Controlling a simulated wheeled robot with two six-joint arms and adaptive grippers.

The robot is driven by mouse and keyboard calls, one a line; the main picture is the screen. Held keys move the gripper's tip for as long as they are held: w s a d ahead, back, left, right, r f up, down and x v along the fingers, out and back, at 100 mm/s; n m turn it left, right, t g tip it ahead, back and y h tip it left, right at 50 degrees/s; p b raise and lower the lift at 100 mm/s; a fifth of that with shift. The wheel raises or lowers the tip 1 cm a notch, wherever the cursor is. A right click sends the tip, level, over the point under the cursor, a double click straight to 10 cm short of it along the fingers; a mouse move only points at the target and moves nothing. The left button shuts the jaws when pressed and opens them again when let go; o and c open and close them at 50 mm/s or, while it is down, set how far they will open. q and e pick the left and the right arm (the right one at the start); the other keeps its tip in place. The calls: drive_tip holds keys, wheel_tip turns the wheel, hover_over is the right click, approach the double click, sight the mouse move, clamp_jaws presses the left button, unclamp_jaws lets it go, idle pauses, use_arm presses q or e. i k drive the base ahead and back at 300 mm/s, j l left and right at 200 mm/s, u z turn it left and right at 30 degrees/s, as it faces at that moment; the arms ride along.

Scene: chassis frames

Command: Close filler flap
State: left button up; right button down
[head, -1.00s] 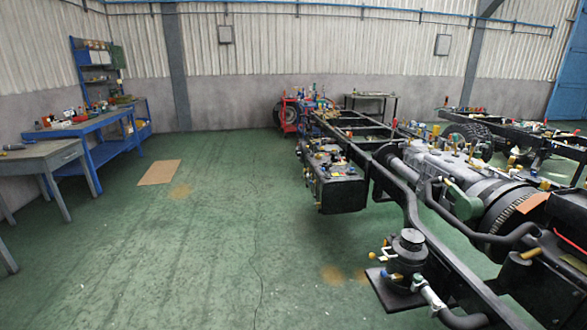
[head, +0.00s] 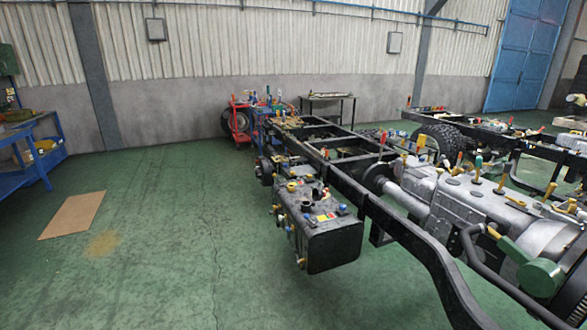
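No filler flap can be made out for certain. A black box-shaped tank (head: 334,246) hangs on the near side of the chassis frame (head: 408,228), right of the picture's middle. Its top carries small caps and red, yellow and blue parts, too small to tell whether one is a flap. Neither of my grippers shows in the head view.
Open green floor (head: 190,230) lies left of and before the tank. A cardboard sheet (head: 73,215) lies on the floor at left. A blue workbench (head: 30,160) stands at the left edge. A red trolley (head: 240,121) and a dark table (head: 330,98) stand behind.

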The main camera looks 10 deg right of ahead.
sight(468, 167)
drive_tip(key=i+z, duration=0.9)
drive_tip(key=i+j+z, duration=0.25)
drive_tip(key=z, duration=0.15)
drive_tip(key=i+j+z, duration=0.3)
drive_tip(key=z, duration=0.15)
drive_tip(key=i+j+z, duration=0.2)
drive_tip(key=j+z, duration=0.25)
drive_tip(key=i, duration=1.15)
drive_tip(key=u, duration=1.15)
